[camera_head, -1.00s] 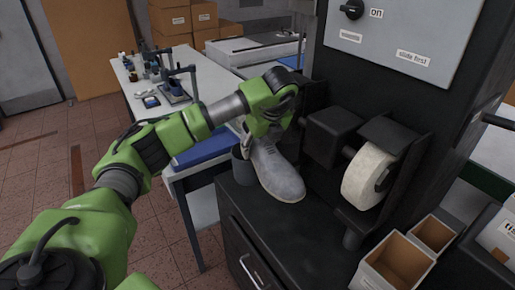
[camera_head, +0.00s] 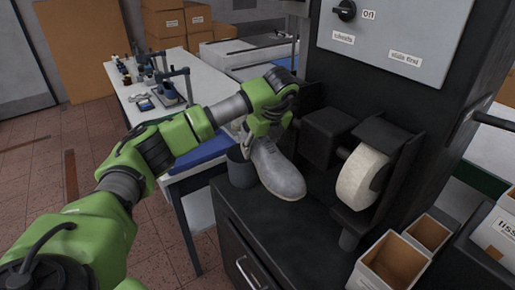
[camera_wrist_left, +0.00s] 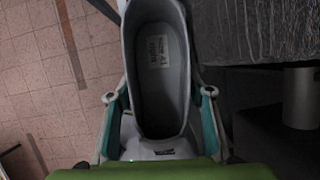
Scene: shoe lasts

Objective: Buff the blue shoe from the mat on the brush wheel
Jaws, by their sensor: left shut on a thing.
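The shoe (camera_head: 278,172), greyish blue, is held by its heel end in my left gripper (camera_head: 262,124), toe pointing down toward the front. It hangs over the black machine's bench top; I cannot tell if its toe touches. In the left wrist view the shoe's dark opening (camera_wrist_left: 160,75) with a label inside lies between the fingers of my left gripper (camera_wrist_left: 163,122). A pale wheel (camera_head: 360,180) stands apart to the right of the shoe. A grey, fibrous, brush-like surface (camera_wrist_left: 270,30) shows close beside the shoe in the wrist view.
A dark grey cup (camera_head: 241,170) stands just left of the shoe. A black housing (camera_head: 326,138) lies between shoe and wheel. Open bins (camera_head: 395,262) stand at front right. The control panel (camera_head: 395,35) has a knob near "on". A white table (camera_head: 190,118) stands behind.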

